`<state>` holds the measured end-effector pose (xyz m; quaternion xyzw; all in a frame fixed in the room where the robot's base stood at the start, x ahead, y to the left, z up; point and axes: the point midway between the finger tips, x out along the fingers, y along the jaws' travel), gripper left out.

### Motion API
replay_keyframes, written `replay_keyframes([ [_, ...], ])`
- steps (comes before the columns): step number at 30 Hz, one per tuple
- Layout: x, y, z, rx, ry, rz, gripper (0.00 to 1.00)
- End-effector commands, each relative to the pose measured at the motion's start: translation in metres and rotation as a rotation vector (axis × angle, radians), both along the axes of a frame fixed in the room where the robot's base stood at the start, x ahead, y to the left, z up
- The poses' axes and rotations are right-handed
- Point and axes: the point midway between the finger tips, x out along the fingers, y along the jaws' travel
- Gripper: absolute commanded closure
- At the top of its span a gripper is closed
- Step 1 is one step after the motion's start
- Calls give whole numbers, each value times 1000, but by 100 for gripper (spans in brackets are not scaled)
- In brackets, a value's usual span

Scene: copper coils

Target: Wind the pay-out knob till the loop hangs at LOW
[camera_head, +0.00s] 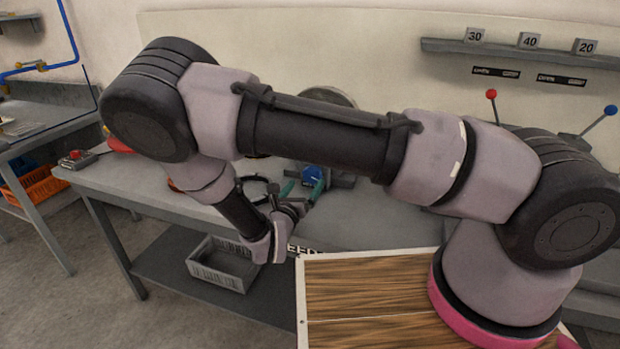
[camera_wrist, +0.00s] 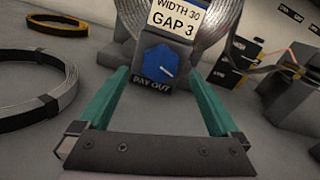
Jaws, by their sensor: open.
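The pay-out knob is a blue knob (camera_wrist: 160,64) with a pale mark, on a grey block labelled PAY OUT. It also shows in the head view as a small blue patch (camera_head: 313,173) beyond my gripper. My gripper (camera_wrist: 158,78) is open, its two green fingers to the left and right of the knob. I cannot tell whether either finger touches it. A strip (camera_wrist: 262,63) runs off to the right past dark labelled blocks. I cannot make out the loop or the LOW mark.
Black and yellow-rimmed rings (camera_wrist: 38,98) lie on the bench to the left. Grey blocks (camera_wrist: 295,98) stand to the right. In the head view, a grey crate (camera_head: 222,264) sits on the lower shelf, and red (camera_head: 491,94) and blue (camera_head: 611,111) ball-topped levers rise at right.

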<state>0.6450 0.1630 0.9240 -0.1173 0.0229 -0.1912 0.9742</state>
Motion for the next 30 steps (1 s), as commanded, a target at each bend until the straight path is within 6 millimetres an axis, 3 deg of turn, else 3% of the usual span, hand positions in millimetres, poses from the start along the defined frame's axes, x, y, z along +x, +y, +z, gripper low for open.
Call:
replay_keyframes([
  [3, 21, -9, 0, 0, -1, -4, 1],
  [9, 42, -18, 0, 1, -1, -3, 1],
  [20, 48, -20, 0, 1, -1, -1, 1],
  [23, 48, -20, 0, 1, -1, -1, 32],
  [27, 48, -20, 0, 1, -1, -1, 85],
  [30, 48, -20, 0, 2, 0, -1, 87],
])
